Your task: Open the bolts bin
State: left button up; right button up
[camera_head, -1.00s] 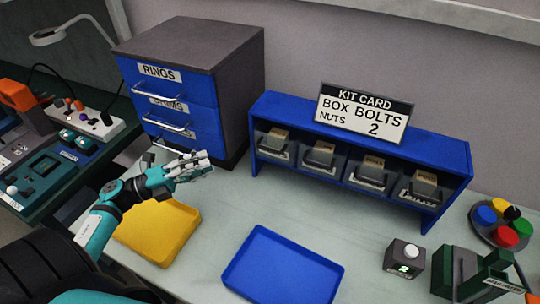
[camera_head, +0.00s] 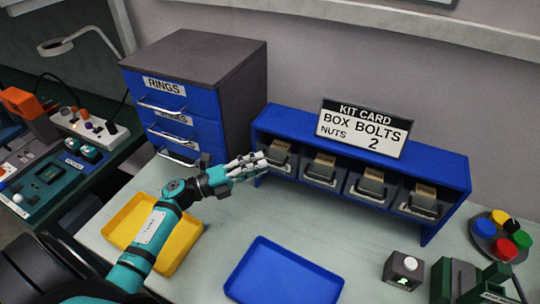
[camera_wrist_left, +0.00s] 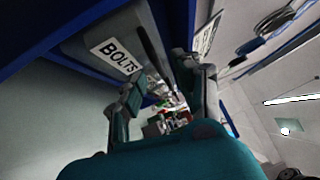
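The bolts bin (camera_head: 279,152) is the leftmost bin in the blue rack (camera_head: 448,172). In the left wrist view, the bolts bin (camera_wrist_left: 112,55) shows its white "BOLTS" label and a dark handle beside it. My left gripper (camera_head: 256,163) is just in front of that bin in the head view. In the left wrist view, the left gripper (camera_wrist_left: 168,98) has its two fingers spread, with a gap between them and the dark handle near or between the tips. I cannot tell whether they touch it. My right gripper is not in view.
A blue drawer cabinet (camera_head: 185,100) stands left of the rack. A kit card (camera_head: 364,127) stands on the rack. A yellow tray (camera_head: 178,250) lies under my left arm and a blue tray (camera_head: 285,272) lies on the bench. A round tray of coloured buttons (camera_head: 500,236) is at right.

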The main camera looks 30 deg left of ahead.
aim_at(270, 161)
pick_arm(q)
jog(key=shift+p+x, duration=0.45)
jog(key=shift+x, duration=1.5)
jog(key=shift+s, duration=0.1)
jog(key=shift+f, duration=0.1)
grip_shut()
